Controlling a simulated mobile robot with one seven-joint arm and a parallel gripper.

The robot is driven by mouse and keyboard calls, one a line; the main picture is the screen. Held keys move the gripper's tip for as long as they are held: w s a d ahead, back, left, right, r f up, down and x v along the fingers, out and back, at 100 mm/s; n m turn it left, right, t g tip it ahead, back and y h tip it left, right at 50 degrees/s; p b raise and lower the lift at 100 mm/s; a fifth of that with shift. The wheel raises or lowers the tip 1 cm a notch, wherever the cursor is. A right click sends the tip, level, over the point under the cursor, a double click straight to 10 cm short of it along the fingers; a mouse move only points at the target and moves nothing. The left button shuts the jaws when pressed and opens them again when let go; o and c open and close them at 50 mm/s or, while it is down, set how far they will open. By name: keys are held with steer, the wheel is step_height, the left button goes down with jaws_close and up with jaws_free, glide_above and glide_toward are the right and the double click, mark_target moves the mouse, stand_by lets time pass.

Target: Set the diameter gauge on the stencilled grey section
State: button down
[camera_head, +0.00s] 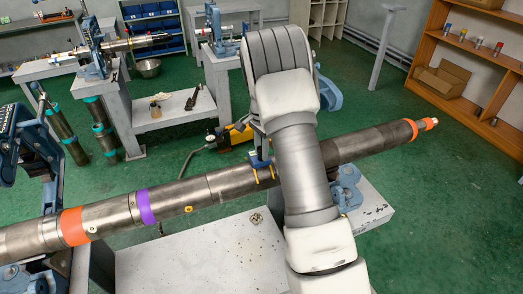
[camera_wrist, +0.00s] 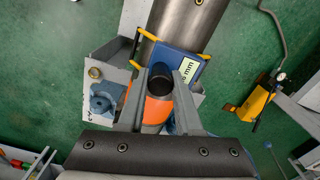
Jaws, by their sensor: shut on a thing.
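The diameter gauge is a blue block with yellow prongs and a white label ending in "mm". It shows in the wrist view (camera_wrist: 190,64) and, partly covered by my arm, in the head view (camera_head: 261,160). My gripper (camera_wrist: 159,77) is shut on its dark round handle; in the head view my gripper (camera_head: 258,145) is mostly hidden. The long grey pipe (camera_head: 233,180) lies below the gauge, whose prongs stand at either side of a grey section (camera_wrist: 188,18). I cannot tell whether gauge and pipe touch. No stencil is readable.
The pipe has orange (camera_head: 74,226) and purple (camera_head: 146,206) bands and rests on blue vises (camera_head: 347,186). A pale bench (camera_head: 200,262) stands in front. A yellow pump (camera_head: 236,135) is on the green floor behind. Wooden shelves (camera_head: 468,50) stand at the right.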

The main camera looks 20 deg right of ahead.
steer(key=shift+f, duration=0.35)
stand_by(0.4)
steer(key=c, duration=0.5)
jaws_free()
steer(key=shift+r+p, duration=1.9)
steer(key=shift+r, duration=1.6)
